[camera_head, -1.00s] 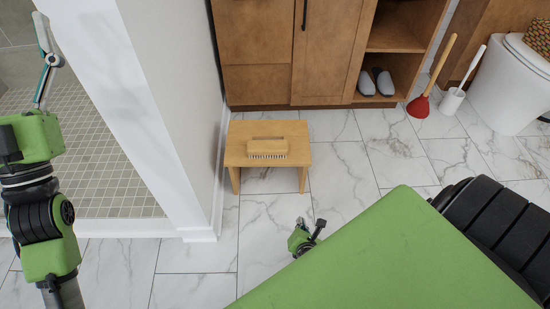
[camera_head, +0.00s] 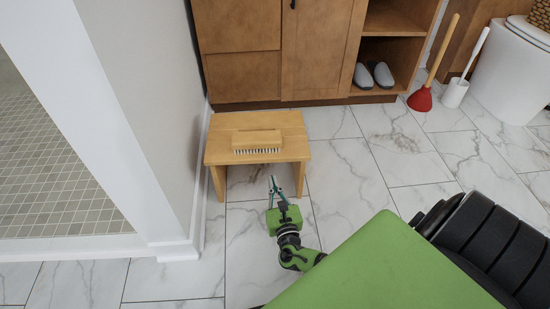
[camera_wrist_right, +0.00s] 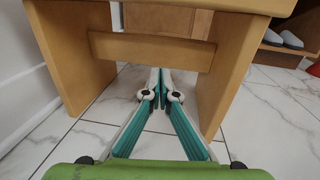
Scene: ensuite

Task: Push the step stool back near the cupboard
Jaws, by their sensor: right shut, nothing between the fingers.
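The wooden step stool (camera_head: 220,149) stands upright on the floor just in front of the cupboard (camera_head: 325,50), close to the wall on its left. A scrubbing brush (camera_head: 257,141) lies on top of the stool. My right gripper (camera_head: 274,180) is low in front of the stool, with its fingertips together and nothing between them. In the right wrist view the gripper (camera_wrist_right: 160,72) points in between the stool's two side legs (camera_wrist_right: 222,70), below the crossbar (camera_wrist_right: 152,50). I cannot tell whether it touches the stool. My left gripper is not in view.
A white wall end (camera_head: 140,120) stands at the left, beside the tiled shower floor (camera_head: 45,175). Grey slippers (camera_head: 381,74) sit in the cupboard's open shelf. A red plunger (camera_head: 420,99), a toilet brush (camera_head: 455,93) and a toilet (camera_head: 512,75) stand at the right.

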